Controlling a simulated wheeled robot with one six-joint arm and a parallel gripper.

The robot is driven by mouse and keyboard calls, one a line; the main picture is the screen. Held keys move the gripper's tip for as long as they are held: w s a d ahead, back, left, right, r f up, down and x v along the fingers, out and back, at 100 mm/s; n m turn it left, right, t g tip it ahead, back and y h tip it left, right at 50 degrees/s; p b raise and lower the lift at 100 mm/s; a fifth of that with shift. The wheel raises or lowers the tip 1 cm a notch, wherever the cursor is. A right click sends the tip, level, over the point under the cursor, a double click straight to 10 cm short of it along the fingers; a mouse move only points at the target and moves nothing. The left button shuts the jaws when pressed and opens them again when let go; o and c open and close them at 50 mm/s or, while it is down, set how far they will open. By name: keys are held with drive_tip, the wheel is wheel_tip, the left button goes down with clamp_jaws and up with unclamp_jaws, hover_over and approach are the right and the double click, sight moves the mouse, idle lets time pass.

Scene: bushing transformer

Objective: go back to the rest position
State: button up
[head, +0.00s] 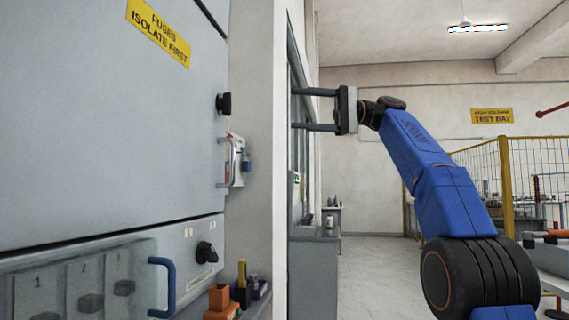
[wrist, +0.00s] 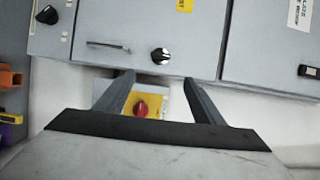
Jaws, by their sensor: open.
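My blue arm reaches up from the lower right in the head view. Its gripper (head: 300,110) points left, with two dark parallel fingers set wide apart and nothing between them. The fingertips end near the edge of the white wall corner, and I cannot tell how close they are to it. In the wrist view my gripper (wrist: 158,80) is open and empty. A red rotary knob on a yellow plate (wrist: 141,106) shows beyond and between the fingers, apart from them.
A grey cabinet (head: 110,130) with a yellow fuse sign fills the left of the head view. A blue handle (head: 163,287) and a shelf with an orange block (head: 219,298) stick out below. A yellow mesh fence (head: 505,180) stands at right. The floor (head: 375,275) between is clear.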

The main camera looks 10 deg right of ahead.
drive_tip(key=s+a+f+m+t+h, duration=0.1)
drive_tip(key=s+f+m+t+h, duration=0.15)
drive_tip(key=f, duration=0.75)
drive_tip(key=s+f+m+t+h, duration=0.1)
drive_tip(key=s+f+t+h, duration=0.15)
drive_tip(key=f, duration=0.65)
drive_tip(key=s+a+f+m+t+h, duration=0.15)
drive_tip(key=f+h, duration=0.25)
drive_tip(key=f, duration=0.6)
drive_tip(key=s+d+f+n+h, duration=0.1)
drive_tip(key=s+d+f+h, duration=0.2)
drive_tip(key=s+f, duration=0.5)
drive_tip(key=s+d+f+n+h, duration=0.2)
drive_tip(key=s+d+f, duration=0.4)
drive_tip(key=f, duration=1.4)
drive_tip(key=s+d+f+n+h, duration=0.1)
drive_tip(key=s+d+f+h, duration=0.3)
drive_tip(key=s+f, duration=0.7)
wheel_tip(320, 180, down, 3)
drive_tip(key=shift+s+d+r+g, duration=0.1)
drive_tip(key=shift+s+d+g, duration=0.25)
drive_tip(key=shift+d, duration=0.4)
